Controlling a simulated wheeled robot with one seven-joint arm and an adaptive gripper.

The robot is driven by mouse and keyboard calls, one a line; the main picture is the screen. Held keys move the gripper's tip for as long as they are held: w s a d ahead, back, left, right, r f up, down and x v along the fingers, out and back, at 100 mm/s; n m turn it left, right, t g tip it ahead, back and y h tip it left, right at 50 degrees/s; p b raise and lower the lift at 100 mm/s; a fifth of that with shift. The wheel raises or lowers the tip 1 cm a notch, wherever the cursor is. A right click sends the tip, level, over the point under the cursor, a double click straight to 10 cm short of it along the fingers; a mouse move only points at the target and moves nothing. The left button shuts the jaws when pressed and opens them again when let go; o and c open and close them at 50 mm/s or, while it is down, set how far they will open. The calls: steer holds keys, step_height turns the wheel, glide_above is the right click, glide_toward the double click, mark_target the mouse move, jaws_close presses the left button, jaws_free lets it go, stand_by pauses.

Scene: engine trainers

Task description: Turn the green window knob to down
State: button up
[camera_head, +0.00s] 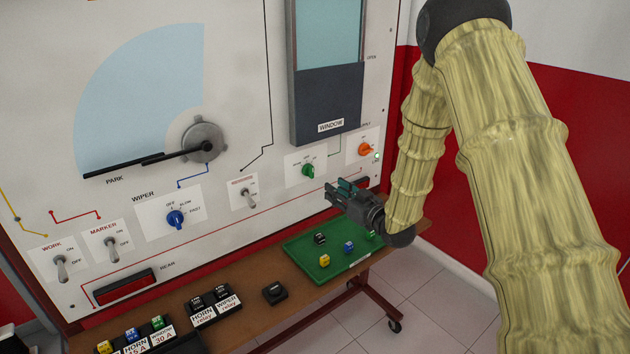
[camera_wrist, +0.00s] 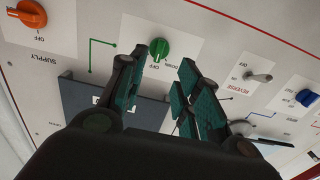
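The green window knob (camera_head: 308,170) sits on a white plate on the trainer panel, below the window display (camera_head: 328,85). In the wrist view, which is upside down, the green knob (camera_wrist: 159,48) shows just beyond the fingertips, nearer the left finger, with OFF and DOWN printed by it. I cannot tell its exact pointing direction. My gripper (camera_head: 336,190) is open and empty, a little right of and below the knob in the head view, apart from it. In the wrist view my gripper (camera_wrist: 163,62) shows its teal finger pads spread.
The orange supply knob (camera_head: 365,149) is right of the green knob, the reverse switch (camera_head: 249,197) and blue wiper knob (camera_head: 176,219) left of it. A green tray (camera_head: 300,246) with small coloured parts lies on the shelf below my gripper.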

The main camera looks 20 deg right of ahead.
mark_target(313, 172)
steer(key=x, duration=0.3)
steer(key=p+x, duration=0.1)
steer(key=x, duration=0.3)
steer(key=r+p+x, duration=0.1)
steer(key=x, duration=0.3)
jaws_close()
